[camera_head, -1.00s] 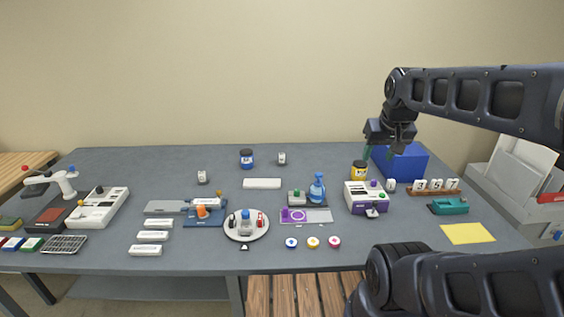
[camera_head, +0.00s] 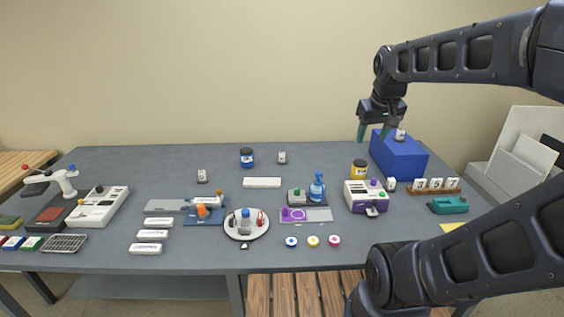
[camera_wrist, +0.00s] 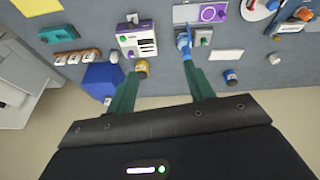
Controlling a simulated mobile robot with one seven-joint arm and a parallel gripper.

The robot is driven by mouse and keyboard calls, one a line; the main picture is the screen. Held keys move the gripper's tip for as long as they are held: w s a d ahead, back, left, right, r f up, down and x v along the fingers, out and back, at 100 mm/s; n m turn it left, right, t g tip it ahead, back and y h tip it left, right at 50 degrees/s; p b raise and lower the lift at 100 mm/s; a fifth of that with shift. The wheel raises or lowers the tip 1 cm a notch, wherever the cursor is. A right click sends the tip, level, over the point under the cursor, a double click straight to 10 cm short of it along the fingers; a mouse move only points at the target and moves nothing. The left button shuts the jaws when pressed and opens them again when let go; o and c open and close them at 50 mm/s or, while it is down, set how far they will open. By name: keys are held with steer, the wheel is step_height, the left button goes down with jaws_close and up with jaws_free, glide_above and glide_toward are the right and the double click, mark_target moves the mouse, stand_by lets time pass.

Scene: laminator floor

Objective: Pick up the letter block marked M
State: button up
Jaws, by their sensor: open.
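Small white letter blocks stand apart in the head view: one at the back (camera_head: 282,158), one left of centre (camera_head: 202,176), one beside the purple-and-white device (camera_head: 391,184), and one on top of the blue box (camera_head: 400,135). Their letters are too small to read, so I cannot tell which is M. My gripper (camera_head: 374,134) is open and empty, in the air at the left of the blue box's top. In the wrist view its green fingers (camera_wrist: 160,76) are spread, with the block on the blue box (camera_wrist: 108,100) left of them.
The blue box (camera_head: 402,160) stands at the table's back right. A yellow-labelled jar (camera_head: 359,170) and the purple-and-white device (camera_head: 366,197) are near it. A number rack (camera_head: 437,186) and a teal tool (camera_head: 448,206) lie right. The table's back middle is fairly clear.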

steer(key=w+a+r+n, duration=0.2)
steer(key=w+r, duration=0.1)
steer(key=w, duration=0.6)
steer(key=n+g+h, duration=0.4)
steer(key=n, duration=1)
glide_above(282, 153)
steer(key=a, duration=0.3)
step_height(282, 153, down, 30)
steer(key=x, duration=0.4)
steer(key=shift+w+d+f, duration=0.2)
steer(key=shift+f, duration=0.1)
steer(key=shift+s+a+x, duration=0.1)
steer(key=shift+x, duration=0.75)
steer(key=shift+s+a+x, duration=0.15)
steer(key=shift+x, duration=0.75)
steer(key=shift+s+a+x, duration=0.1)
steer(key=shift+x, duration=0.75)
steer(key=shift+f, duration=0.1)
jaws_close()
